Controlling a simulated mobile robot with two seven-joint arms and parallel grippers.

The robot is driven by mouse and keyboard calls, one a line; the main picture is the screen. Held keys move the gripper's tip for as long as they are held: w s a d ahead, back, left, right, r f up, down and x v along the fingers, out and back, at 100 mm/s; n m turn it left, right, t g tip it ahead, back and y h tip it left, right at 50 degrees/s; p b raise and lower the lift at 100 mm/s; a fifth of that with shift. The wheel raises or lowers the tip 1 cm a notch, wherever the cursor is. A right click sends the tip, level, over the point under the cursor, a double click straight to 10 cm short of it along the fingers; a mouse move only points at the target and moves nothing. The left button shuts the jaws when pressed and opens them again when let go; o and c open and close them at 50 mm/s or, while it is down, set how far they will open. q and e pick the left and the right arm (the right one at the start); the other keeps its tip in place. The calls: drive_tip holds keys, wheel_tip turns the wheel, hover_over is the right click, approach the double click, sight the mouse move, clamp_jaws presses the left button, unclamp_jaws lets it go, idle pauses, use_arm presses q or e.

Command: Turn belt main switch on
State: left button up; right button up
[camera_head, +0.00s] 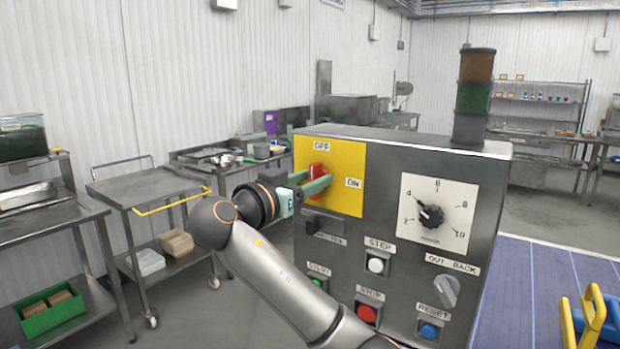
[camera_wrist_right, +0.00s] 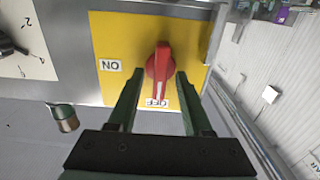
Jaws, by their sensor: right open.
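The belt main switch is a red rotary handle (camera_head: 318,171) on a yellow plate (camera_head: 343,200) at the upper left of the grey control box. The plate is labelled OFF above and ON to the right. In the right wrist view the handle (camera_wrist_right: 161,62) has its white mark towards the OFF label. My right gripper (camera_head: 322,182) is at the plate, with its green fingers open on either side of the handle's lower end in the wrist view (camera_wrist_right: 158,74). Gaps show between handle and fingers there. In the head view the gripper hides part of the handle. My left gripper is not in view.
The box (camera_head: 400,280) also bears a dial (camera_head: 433,214), a black switch (camera_head: 325,226), a STEP button (camera_head: 376,264), green, red and blue buttons and an OUT/BACK knob (camera_head: 446,290). A signal tower (camera_head: 473,95) stands on top. A trolley (camera_head: 140,188) stands left.

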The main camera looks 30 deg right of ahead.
clamp_jaws()
idle(0.3)
idle(0.3)
